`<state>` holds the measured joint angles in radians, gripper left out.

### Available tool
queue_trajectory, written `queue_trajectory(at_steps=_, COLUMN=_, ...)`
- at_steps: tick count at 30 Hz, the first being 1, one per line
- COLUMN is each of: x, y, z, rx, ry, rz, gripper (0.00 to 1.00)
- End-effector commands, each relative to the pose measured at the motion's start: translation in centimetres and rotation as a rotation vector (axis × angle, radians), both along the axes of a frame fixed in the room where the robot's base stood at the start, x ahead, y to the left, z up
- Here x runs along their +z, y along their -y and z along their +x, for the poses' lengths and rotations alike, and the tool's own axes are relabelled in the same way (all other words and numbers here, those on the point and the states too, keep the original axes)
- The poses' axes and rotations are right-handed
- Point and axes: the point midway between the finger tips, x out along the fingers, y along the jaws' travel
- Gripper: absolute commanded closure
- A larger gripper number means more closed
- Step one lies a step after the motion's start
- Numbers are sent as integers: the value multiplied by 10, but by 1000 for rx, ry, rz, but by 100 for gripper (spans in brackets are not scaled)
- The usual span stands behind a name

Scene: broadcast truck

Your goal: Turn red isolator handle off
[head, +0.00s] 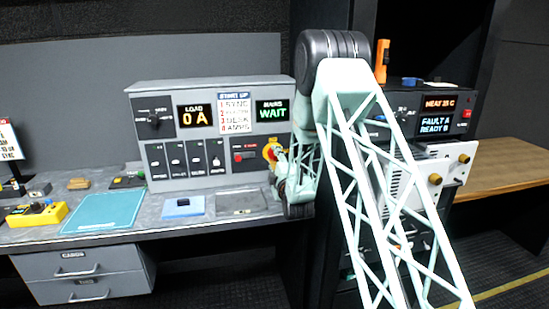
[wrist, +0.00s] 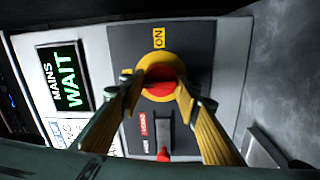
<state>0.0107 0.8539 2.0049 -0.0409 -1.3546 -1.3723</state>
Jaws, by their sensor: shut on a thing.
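The red isolator handle (wrist: 160,80) sits on a round yellow plate on a dark panel, below a yellow "ON" label (wrist: 159,38) in the wrist view. My gripper (wrist: 161,88) has its two yellow-padded fingers on either side of the red handle, closed on it. In the head view, the isolator's yellow plate (head: 271,150) shows at the right end of the grey console, and my gripper (head: 279,163) reaches it from the right. My fingers and wrist partly hide the handle there. The handle's exact angle is hard to tell.
The grey console (head: 215,90) shows "LOAD 0 A" and "MAINS WAIT" (head: 271,111). A red-tipped lever (wrist: 163,154) is close to the isolator. A blue pad (head: 183,206) and a teal mat (head: 103,211) lie on the desk. A dark equipment rack (head: 437,93) stands to the right.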

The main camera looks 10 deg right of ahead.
Motion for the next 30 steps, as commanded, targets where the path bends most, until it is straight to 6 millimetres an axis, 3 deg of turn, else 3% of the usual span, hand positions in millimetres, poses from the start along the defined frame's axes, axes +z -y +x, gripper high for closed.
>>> queue_trajectory(at_steps=11, x=-1, y=-1, z=0, rx=2, ry=-1, rz=-7, gripper=81)
queue_trajectory(at_steps=12, x=-1, y=-1, z=0, rx=2, ry=-1, rz=-7, gripper=69)
queue_trajectory(at_steps=16, x=-1, y=-1, z=0, rx=1, ry=-1, rz=-7, gripper=58)
queue_trajectory(at_steps=30, x=-1, y=0, z=-3, rx=0, ry=-1, rz=-6, gripper=57)
